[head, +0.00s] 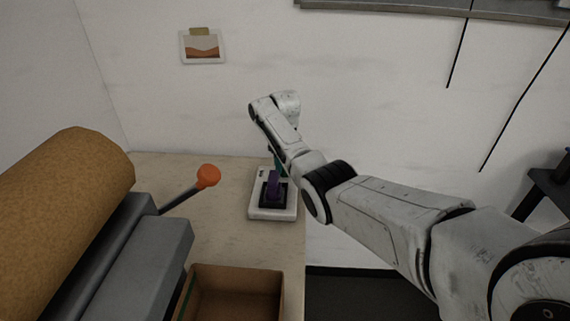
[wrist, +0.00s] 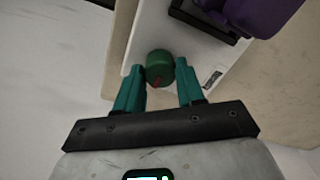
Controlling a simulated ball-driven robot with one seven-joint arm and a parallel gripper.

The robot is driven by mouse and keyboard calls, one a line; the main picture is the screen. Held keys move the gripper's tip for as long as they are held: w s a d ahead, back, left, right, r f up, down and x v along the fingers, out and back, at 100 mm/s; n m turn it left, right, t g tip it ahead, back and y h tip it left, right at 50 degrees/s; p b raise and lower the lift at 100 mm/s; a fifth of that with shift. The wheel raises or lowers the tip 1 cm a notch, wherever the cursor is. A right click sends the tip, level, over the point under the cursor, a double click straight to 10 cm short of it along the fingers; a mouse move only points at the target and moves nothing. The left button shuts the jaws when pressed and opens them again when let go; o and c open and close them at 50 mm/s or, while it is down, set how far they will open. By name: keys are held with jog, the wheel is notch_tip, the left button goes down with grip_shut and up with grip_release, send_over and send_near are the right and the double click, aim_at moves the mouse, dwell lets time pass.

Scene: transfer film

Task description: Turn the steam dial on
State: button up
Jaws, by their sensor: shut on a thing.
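The steam dial (wrist: 159,68) is a small round green knob with a red mark on its near side, at the edge of a white base (wrist: 141,44) in the wrist view. My gripper (wrist: 160,72) has teal fingers on either side of the dial and is shut on it. The white base also stands on the bench in the head view (head: 262,214). A purple iron-like thing (head: 274,188) sits in a black holder on the base. In the head view the dial cannot be made out, and my gripper is mostly hidden behind my arm.
A bench (head: 222,232) carries an open brown box (head: 235,270) at the front. A grey machine with a large brown roll (head: 65,195) and an orange-knobbed lever (head: 208,176) stands left. The wall is close behind; the bench's right edge is near the base.

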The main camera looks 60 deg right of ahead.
jog(key=o, duration=1)
notch_tip(320, 180, up, 11)
jog(key=shift+f+b, duration=0.1)
jog(key=shift+b, duration=0.65)
